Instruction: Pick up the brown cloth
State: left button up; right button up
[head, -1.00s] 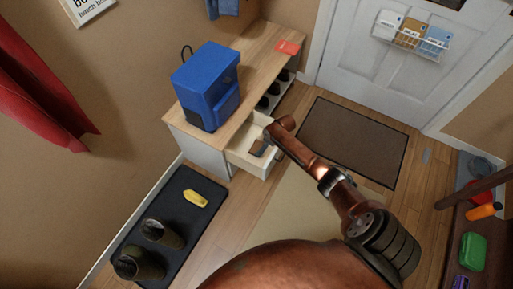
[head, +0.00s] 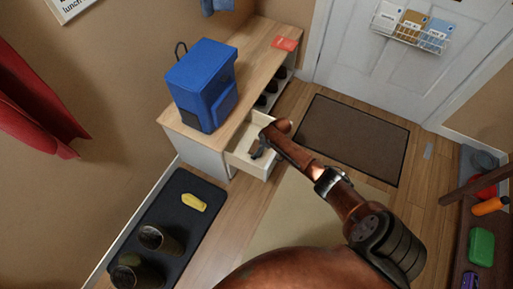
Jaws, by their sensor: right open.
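I cannot make out a brown cloth for certain in the head view. A pale drawer (head: 241,160) stands pulled out from the wooden cabinet (head: 262,52). My right arm reaches across the floor from the lower right, and its gripper (head: 257,153) is at the open drawer, pointing down into it. The gripper is open, its dark fingers small and partly hidden by my wrist. The drawer's inside is partly covered by my arm, so its contents are unclear. My left gripper is not in view.
A blue backpack (head: 203,82) stands on the cabinet top, with a red card (head: 285,44) farther back. A black tray (head: 183,222) holds boots (head: 160,238) and a yellow item (head: 193,202). A brown doormat (head: 352,138) lies before the white door. A bench stands at right.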

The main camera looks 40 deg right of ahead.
jog(key=shift+c, duration=0.4)
jog(key=c, duration=0.7)
jog(key=shift+r, duration=0.15)
jog(key=shift+c, duration=0.2)
